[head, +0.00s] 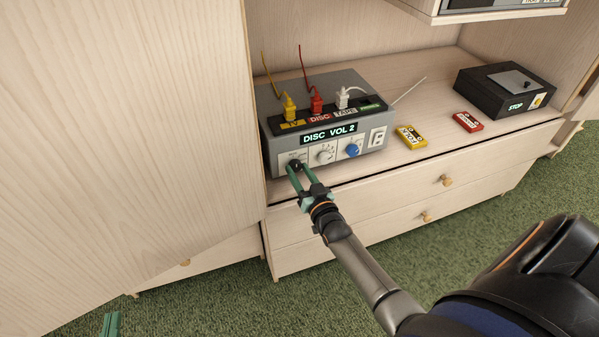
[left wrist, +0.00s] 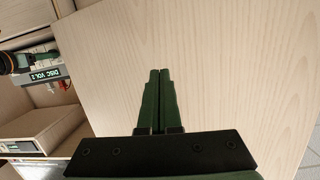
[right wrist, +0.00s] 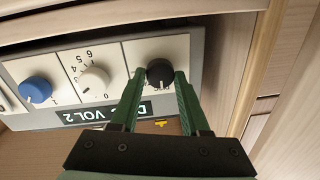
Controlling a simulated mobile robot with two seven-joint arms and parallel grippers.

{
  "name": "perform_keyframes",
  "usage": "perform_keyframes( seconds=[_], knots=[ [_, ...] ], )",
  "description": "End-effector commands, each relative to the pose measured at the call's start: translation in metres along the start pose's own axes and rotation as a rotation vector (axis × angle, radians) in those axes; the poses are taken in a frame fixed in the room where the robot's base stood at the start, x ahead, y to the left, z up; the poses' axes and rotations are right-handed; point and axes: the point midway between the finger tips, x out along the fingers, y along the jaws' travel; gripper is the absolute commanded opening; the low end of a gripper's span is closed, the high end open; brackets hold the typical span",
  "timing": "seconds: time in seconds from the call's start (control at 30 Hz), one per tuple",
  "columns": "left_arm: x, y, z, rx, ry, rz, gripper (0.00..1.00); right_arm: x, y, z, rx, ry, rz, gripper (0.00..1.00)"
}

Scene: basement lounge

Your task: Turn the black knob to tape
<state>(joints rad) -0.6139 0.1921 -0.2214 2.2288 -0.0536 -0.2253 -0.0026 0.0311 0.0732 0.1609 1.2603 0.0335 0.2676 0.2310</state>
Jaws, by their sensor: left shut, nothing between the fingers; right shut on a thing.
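The grey switch box (head: 350,113) stands on the wooden cabinet. Its display (head: 330,133) reads "DISC VOL 2". The black knob (head: 296,163) is at the left of its front in the head view. My right gripper (head: 300,171) is shut on the black knob (right wrist: 160,72), one green finger on each side. The knob's pointer and scale are hard to read. My left gripper (left wrist: 160,72) is shut and empty, in front of a pale wooden panel. Only a green part of it shows at the bottom left of the head view (head: 112,325).
A white knob (head: 326,153) and a blue knob (head: 352,150) sit beside the black one. TV, DISC and TAPE plugs stand on top. A yellow cassette (head: 411,136), a red cassette (head: 468,121) and a black player (head: 506,90) lie to the right. A tall wooden panel (head: 120,130) fills the left.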

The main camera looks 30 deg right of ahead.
Motion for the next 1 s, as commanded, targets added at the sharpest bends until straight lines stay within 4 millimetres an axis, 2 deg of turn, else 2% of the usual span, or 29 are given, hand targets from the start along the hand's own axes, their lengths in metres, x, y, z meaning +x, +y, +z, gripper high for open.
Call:
perform_keyframes(
  seconds=[0.37, 0.73, 1.0],
  knots=[
    [0.000, 0.000, 0.001, -0.004, -0.009, 0.002, 0.00, 0.000, 0.000, 0.000, 0.067, 0.003, -0.001, 0.00],
    [-0.001, 0.003, 0.019, -0.015, -0.066, 0.006, 0.00, 0.000, 0.000, 0.001, 0.344, 0.021, -0.005, 0.00],
    [-0.001, 0.003, 0.014, -0.011, -0.043, 0.003, 0.00, 0.000, 0.000, 0.002, 0.561, 0.034, -0.008, 0.00]
  ],
)
